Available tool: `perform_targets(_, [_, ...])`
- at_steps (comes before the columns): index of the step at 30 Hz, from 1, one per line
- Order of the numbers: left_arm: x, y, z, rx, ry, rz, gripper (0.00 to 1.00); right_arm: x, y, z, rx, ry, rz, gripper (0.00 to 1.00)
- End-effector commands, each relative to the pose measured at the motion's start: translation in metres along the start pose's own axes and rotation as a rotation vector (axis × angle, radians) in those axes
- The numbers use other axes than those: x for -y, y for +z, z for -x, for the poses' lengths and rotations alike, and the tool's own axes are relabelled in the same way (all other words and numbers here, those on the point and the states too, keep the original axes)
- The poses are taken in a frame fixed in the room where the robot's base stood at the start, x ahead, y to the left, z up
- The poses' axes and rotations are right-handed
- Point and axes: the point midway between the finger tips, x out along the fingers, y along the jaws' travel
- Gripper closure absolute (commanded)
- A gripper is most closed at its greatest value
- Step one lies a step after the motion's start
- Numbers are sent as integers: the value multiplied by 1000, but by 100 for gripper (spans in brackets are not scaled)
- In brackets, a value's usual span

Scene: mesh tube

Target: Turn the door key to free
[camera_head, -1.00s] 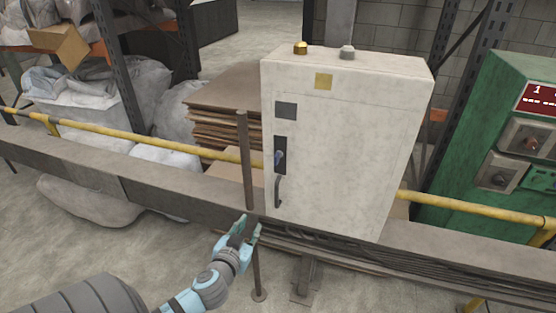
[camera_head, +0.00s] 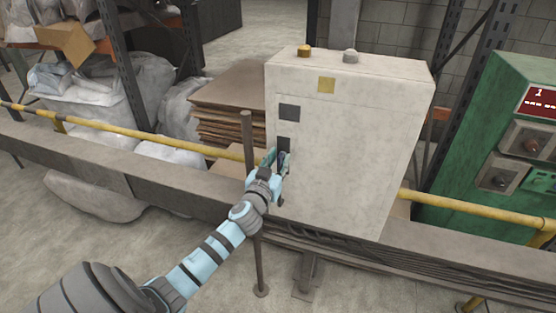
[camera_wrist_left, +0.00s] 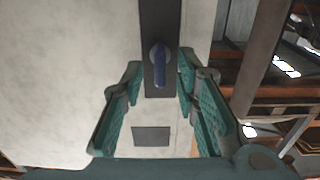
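The door key (camera_wrist_left: 160,68) is a blue knob on a dark vertical plate (camera_wrist_left: 150,20) on the front of the pale cabinet (camera_head: 345,150). In the left wrist view it lies between the tips of my left gripper (camera_wrist_left: 158,88), with a gap on both sides. The green-padded fingers are spread apart. In the head view my left gripper (camera_head: 275,160) is at the lock plate and hides the key and most of the handle below it. My right gripper is in neither view.
A thin upright post (camera_head: 248,140) stands just left of the cabinet, close to my left arm. A yellow rail (camera_head: 160,140) and a grey beam (camera_head: 130,172) run across. A green machine (camera_head: 490,130) stands at the right. Stacked cardboard (camera_head: 225,110) is behind.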

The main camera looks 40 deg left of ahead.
Motion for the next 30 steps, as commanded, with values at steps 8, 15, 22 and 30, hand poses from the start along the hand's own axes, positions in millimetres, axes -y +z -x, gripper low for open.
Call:
perform_targets(8, [0,0,0,1,0,0,89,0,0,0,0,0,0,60])
perform_targets(15, [0,1,0,1,0,-1,100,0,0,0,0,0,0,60])
perform_targets(22, [0,1,0,1,-1,-23,100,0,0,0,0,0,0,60])
perform_targets(30, [-1,1,0,2,-1,-148,100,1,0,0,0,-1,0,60])
